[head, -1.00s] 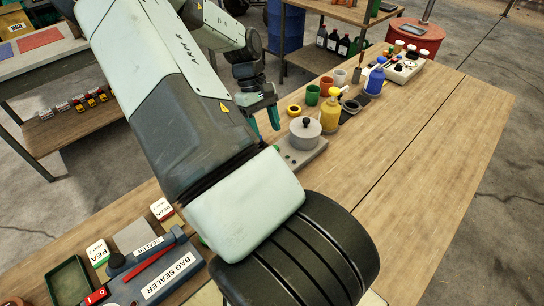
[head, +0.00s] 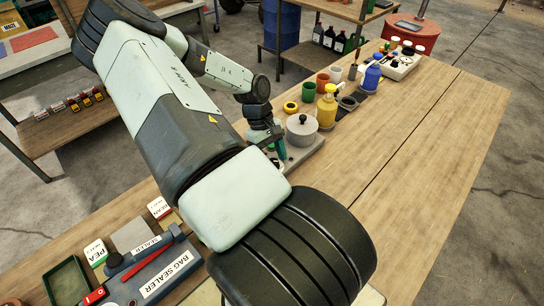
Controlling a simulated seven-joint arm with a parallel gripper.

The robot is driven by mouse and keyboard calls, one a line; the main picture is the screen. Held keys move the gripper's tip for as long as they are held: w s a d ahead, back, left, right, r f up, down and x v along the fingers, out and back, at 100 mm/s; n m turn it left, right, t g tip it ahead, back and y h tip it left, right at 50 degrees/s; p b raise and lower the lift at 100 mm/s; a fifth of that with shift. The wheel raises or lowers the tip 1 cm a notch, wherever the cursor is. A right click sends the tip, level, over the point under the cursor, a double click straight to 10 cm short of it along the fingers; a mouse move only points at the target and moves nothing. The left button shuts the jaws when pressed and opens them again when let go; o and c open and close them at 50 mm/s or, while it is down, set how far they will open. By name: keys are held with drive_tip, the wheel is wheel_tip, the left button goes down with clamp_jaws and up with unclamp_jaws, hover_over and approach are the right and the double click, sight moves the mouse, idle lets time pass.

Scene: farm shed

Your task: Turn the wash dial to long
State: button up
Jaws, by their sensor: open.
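The grey lidded pot (head: 302,131) with a black knob stands on a flat grey base (head: 311,151) on the wooden table, past the middle of my arm. My gripper (head: 280,151) is at the left end of this base, beside the pot, with its teal fingers pointing down. The fingers are open, but they are small and partly overlap each other. I cannot tell whether they touch anything. A small dark round part shows by the fingertips; no dial marking is readable, and I cannot tell where the wash dial points.
A yellow bottle (head: 327,108), a blue bottle (head: 372,75), a green cup (head: 309,91) and an orange cup (head: 323,81) stand beyond the pot. A white control box (head: 399,66) is farther back. The bag sealer (head: 160,272) lies front left. The table's right side is clear.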

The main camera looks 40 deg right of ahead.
drive_tip(key=c, duration=1)
drive_tip(key=shift+m, duration=0.4)
drive_tip(key=m+y, duration=0.1)
drive_tip(key=m, duration=0.1)
drive_tip(key=shift+d+m+t, duration=0.15)
drive_tip(key=shift+m+t, duration=0.15)
drive_tip(key=shift+m, duration=0.1)
drive_tip(key=m+y, duration=0.1)
drive_tip(key=m, duration=0.1)
drive_tip(key=m+t, duration=0.1)
drive_tip(key=m, duration=0.1)
drive_tip(key=shift+m+y, duration=0.3)
drive_tip(key=shift+y, duration=0.1)
drive_tip(key=m+t+y, duration=0.1)
drive_tip(key=m, duration=0.3)
drive_tip(key=shift+s+d, duration=0.1)
drive_tip(key=shift+s, duration=0.05)
drive_tip(key=shift+s+m+t, duration=0.1)
drive_tip(key=shift+m+t, duration=0.7)
drive_tip(key=shift+m, duration=1)
